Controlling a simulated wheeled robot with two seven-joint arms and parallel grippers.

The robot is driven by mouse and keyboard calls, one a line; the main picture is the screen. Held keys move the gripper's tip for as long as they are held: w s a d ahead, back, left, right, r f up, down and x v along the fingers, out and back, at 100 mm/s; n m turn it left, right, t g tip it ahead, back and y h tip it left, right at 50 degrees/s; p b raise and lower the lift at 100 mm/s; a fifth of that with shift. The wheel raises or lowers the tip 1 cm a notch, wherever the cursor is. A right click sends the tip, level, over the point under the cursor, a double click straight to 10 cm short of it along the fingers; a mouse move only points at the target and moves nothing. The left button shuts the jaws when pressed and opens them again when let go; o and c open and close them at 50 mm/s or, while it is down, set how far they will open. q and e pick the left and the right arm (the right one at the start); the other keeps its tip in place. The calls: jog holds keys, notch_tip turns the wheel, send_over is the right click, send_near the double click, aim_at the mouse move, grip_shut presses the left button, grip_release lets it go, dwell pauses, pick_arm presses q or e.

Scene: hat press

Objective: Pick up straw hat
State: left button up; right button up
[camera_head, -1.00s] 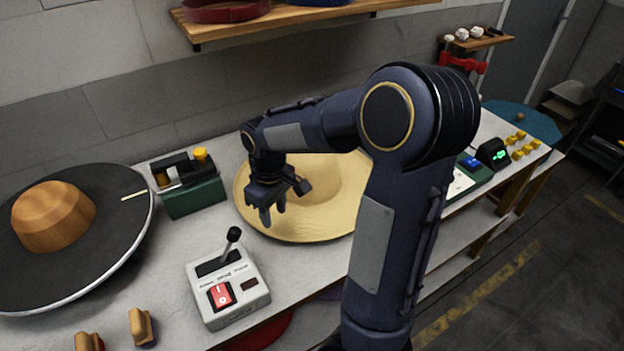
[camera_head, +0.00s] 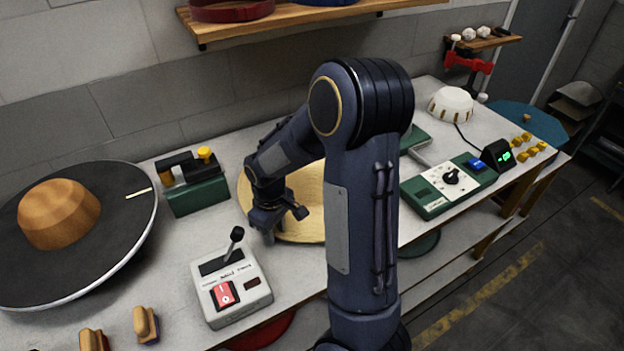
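The straw hat (camera_head: 312,190) lies on the workbench (camera_head: 345,280) as a broad, pale straw-coloured round shape. My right arm crosses in front of it and hides its right part and much of its middle. My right gripper (camera_head: 268,236) points down at the hat's left front rim, and its fingers overlap the rim in the picture. The fingers are dark and foreshortened, so I cannot tell whether they are open or shut, or whether they touch the rim. My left gripper is not in view.
A grey lever box (camera_head: 250,300) stands just in front of the gripper. A green device (camera_head: 197,195) stands behind left. A black turntable (camera_head: 120,235) with a wooden block (camera_head: 58,213) fills the left. A green control box (camera_head: 420,202) and white dome (camera_head: 450,104) stand right.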

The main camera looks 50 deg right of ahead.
grip_shut()
notch_tip(320, 180, up, 10)
jog(key=shift+c, duration=2.2)
grip_release()
grip_shut()
